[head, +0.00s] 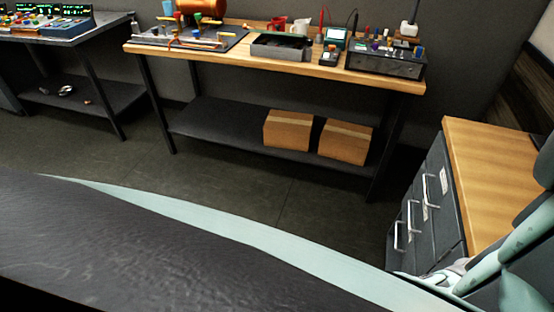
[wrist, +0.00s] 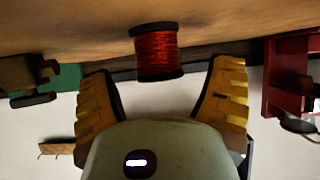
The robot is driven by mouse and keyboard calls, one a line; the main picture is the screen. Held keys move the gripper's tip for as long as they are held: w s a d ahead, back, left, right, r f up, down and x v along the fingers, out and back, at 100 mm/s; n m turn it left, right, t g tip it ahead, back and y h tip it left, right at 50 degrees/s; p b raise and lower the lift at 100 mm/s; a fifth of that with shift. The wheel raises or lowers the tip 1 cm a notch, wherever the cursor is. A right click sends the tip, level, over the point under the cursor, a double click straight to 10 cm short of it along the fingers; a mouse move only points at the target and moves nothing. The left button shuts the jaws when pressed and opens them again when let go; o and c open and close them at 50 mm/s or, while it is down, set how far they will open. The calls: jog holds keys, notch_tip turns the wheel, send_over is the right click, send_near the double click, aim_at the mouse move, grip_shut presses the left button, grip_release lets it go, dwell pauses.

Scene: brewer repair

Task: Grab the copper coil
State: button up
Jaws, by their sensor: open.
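The copper coil (wrist: 156,52) is a spool of shiny red-copper wire with dark end flanges. It shows in the upper middle of the wrist view, against a brown wooden surface (wrist: 80,22). My gripper (wrist: 165,70) is open, with one yellow-padded finger to the left of the coil and one to the right. Gaps show between the coil and both fingers, and nothing is held. I cannot tell how far the coil lies beyond the fingertips. My gripper is not visible in the head view, and I cannot make out the coil there.
In the wrist view, a dark object (wrist: 28,78) stands left and a red object (wrist: 290,75) right. In the head view, a wooden-topped drawer cabinet (head: 500,170) is at right. A workbench (head: 290,66) holds tools, with cardboard boxes (head: 287,130) on its lower shelf.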

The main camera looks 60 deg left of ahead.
jog(key=c, duration=1.4)
